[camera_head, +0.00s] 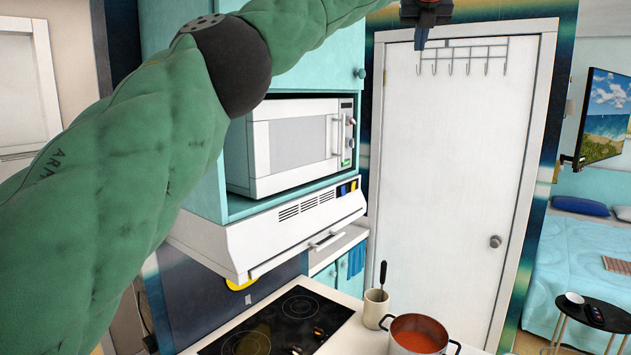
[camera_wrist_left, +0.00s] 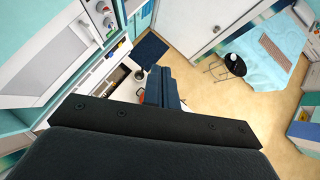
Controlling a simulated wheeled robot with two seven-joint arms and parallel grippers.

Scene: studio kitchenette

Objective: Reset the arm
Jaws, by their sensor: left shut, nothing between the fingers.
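My left arm, in a green padded sleeve, comes in from the left in the head view and reaches up across the picture. My left gripper (camera_head: 422,38) hangs at the top edge, in front of the white door, pointing down. Its fingers are together with nothing between them. In the left wrist view the gripper's dark fingers (camera_wrist_left: 163,88) are closed together, high above the counter and floor. My right gripper is in neither view.
A white microwave (camera_head: 292,148) sits in a teal cabinet above a range hood (camera_head: 275,235). Below are a black cooktop (camera_head: 285,325), a utensil cup (camera_head: 375,308) and a pot of red soup (camera_head: 418,335). A white door (camera_head: 460,180) stands behind; a bed (camera_head: 580,255) is at right.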

